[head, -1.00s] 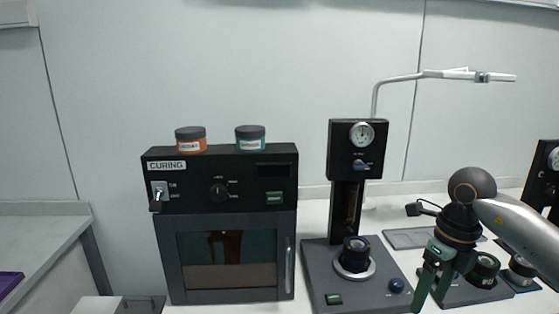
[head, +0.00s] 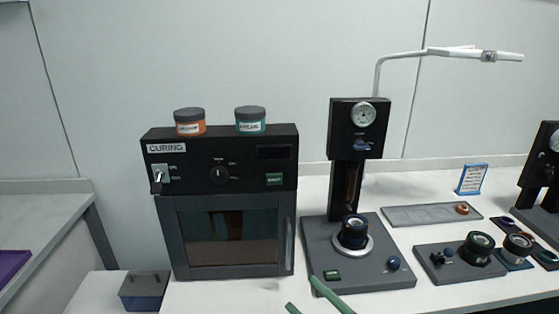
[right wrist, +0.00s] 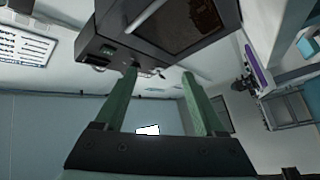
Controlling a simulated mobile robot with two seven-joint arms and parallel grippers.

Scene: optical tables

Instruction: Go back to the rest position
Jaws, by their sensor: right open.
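My right gripper (head: 318,300) shows only by its green finger tips at the bottom edge of the head view, in front of the press base. In the right wrist view its two green fingers (right wrist: 160,100) stand wide apart with nothing between them. The dark curing oven (right wrist: 165,30) shows beyond the fingertips there. My left gripper is not in the head view.
The curing oven (head: 222,165) has an orange-labelled jar (head: 190,123) and a teal-labelled jar (head: 250,120) on top. A press (head: 359,125) stands to its right. A grey tray (head: 420,215) and a fixture plate (head: 440,262) lie further right. A dark box (head: 145,290) sits left.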

